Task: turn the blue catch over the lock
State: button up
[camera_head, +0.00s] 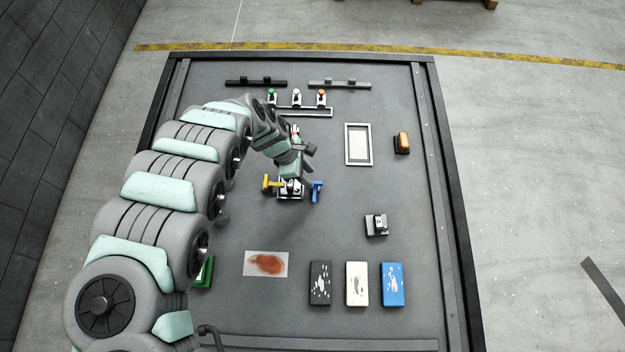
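The blue catch (317,191) stands at the right side of a small lock assembly (290,188) near the middle of the grey panel. A yellow catch (268,183) is on the left side of the same assembly. My gripper (293,178) is right above the lock, between the two catches, and partly covers it. The blue catch looks apart from my gripper, a little to its right. The fingers are too small and too hidden to tell whether they are open or shut.
My arm covers the panel's left part. Several knobs stand on a rail (303,112) behind. A white frame (347,145), an orange-topped block (402,143) and a small grey device (376,225) are to the right. Black (320,284), white (357,284) and blue (393,284) blocks lie in front.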

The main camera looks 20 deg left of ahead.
aim_at(315, 182)
jog(key=shift+b+x, duration=0.3)
jog(key=shift+x, duration=1.8)
grip_shut()
